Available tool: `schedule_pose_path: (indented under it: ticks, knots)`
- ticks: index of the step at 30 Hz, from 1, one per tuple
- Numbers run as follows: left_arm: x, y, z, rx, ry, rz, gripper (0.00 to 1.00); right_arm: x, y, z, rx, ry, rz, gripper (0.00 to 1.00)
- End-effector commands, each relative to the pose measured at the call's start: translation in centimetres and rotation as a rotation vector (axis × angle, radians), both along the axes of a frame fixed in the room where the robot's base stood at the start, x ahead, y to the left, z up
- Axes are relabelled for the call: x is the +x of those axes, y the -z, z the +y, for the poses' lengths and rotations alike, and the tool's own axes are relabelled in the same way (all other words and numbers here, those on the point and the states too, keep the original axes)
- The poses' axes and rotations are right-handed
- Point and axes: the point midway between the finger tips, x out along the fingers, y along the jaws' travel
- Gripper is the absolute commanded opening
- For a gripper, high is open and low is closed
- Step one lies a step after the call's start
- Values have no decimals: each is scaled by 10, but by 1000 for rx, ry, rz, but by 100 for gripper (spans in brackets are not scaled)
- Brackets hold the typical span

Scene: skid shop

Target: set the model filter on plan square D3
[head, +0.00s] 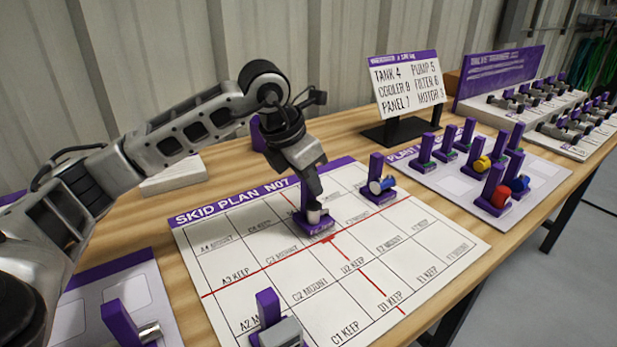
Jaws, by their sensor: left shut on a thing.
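The model filter (314,217) is a small white cylinder on a purple base with a purple upright back and a label on its front edge. My left gripper (312,194) reaches down from above and is shut on it. The filter is at the middle of the white plan sheet (234,318), titled Skid Plan N07. It covers the square to the right of C3 and behind D2, where D3 falls; that square's own label is hidden. The base looks at or very near the sheet; I cannot tell whether it touches. My right gripper is not in view.
A purple-edged board (440,181) with several models lies right. More models sit on racks far right.

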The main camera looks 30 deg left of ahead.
Motion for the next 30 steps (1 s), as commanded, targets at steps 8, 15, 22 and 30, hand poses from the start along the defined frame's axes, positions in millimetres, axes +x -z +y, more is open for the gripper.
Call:
schedule_pose_path:
  ticks: [8, 15, 22, 30]
  knots:
    - [0, 5, 0, 0, 0, -1, 0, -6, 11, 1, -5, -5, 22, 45]
    - [0, 6, 0, 0, 0, -1, 45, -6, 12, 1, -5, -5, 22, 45]
    - [0, 7, 0, 0, 0, 1, 45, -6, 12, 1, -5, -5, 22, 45]
    - [0, 2, 0, 0, 0, 1, 45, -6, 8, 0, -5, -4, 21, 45]
